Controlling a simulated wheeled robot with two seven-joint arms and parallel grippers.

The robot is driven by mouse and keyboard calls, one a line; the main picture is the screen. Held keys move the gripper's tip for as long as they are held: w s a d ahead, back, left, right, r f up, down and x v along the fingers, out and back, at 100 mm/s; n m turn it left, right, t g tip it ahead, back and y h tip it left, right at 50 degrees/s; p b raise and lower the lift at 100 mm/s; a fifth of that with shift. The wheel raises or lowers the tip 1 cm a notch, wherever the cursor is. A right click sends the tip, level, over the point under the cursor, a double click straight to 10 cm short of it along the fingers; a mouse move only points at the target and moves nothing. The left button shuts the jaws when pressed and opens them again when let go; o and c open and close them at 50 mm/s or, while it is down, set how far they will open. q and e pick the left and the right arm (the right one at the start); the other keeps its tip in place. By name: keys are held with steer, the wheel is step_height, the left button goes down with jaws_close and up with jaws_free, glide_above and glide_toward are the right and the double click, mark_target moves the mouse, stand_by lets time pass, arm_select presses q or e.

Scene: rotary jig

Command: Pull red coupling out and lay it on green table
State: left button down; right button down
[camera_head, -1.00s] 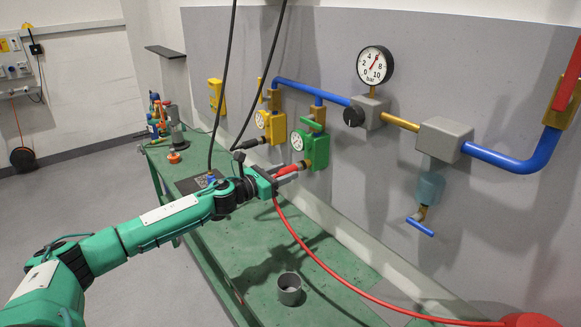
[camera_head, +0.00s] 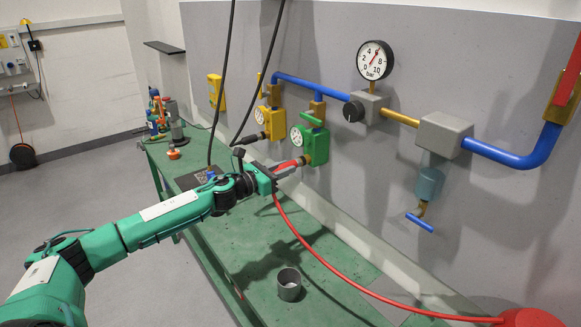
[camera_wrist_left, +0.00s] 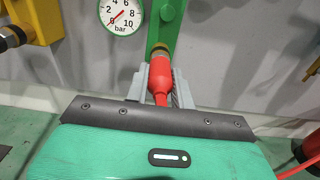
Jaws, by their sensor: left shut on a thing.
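The red coupling (camera_head: 290,165) sits at the brass outlet of the green valve block (camera_head: 314,145), with a red hose (camera_head: 318,258) hanging from it. My left gripper (camera_head: 283,172) is shut on the red coupling, its grey fingers on either side. In the left wrist view the coupling (camera_wrist_left: 160,78) stands between the fingertips (camera_wrist_left: 160,85), its tip meeting the brass fitting (camera_wrist_left: 160,50). I cannot tell whether it is fully seated there. The green table (camera_head: 262,268) runs below, along the wall. My right gripper is not in view.
A grey open cup (camera_head: 289,284) stands on the near part of the table. A dark plate (camera_head: 200,178) and several small items are at the far end. A black coupling (camera_head: 246,139) is at the yellow block (camera_head: 270,121). Black hoses hang near my gripper.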

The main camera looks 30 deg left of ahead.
arm_select(q)
steer(key=shift+s+a+f, duration=0.1)
steer(key=shift+s+f, duration=0.1)
steer(key=shift+s, duration=0.05)
steer(key=b+v, duration=0.5)
steer(key=shift+s+a+r, duration=0.15)
steer(key=shift+s, duration=0.25)
stand_by(0.5)
stand_by(0.5)
